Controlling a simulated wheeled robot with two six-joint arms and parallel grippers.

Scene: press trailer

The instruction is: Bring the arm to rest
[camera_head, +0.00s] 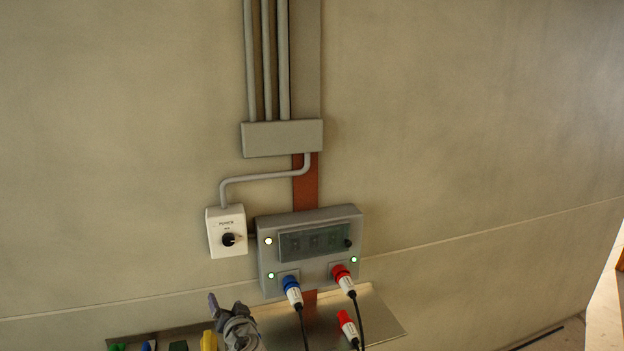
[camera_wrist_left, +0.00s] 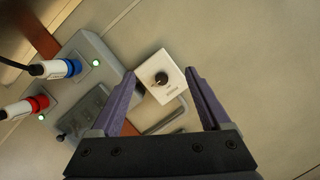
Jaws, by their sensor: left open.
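My left gripper (camera_head: 226,306) shows at the bottom of the head view, in front of the metal shelf and below the white switch box (camera_head: 216,222). In the left wrist view the two purple fingers (camera_wrist_left: 161,78) are spread wide with nothing between them. The white switch box (camera_wrist_left: 170,90) with its black knob (camera_wrist_left: 161,79) stands beyond the fingers, apart from them as far as I can tell. My right gripper is in neither view.
A grey panel (camera_head: 300,262) on the wall holds a blue plug (camera_head: 291,287) and a red plug (camera_head: 342,276), with green lamps lit. Another red connector (camera_head: 347,325) is by the metal shelf (camera_head: 385,322). A yellow piece (camera_head: 209,340) and other coloured pieces stand left. Wall space right is clear.

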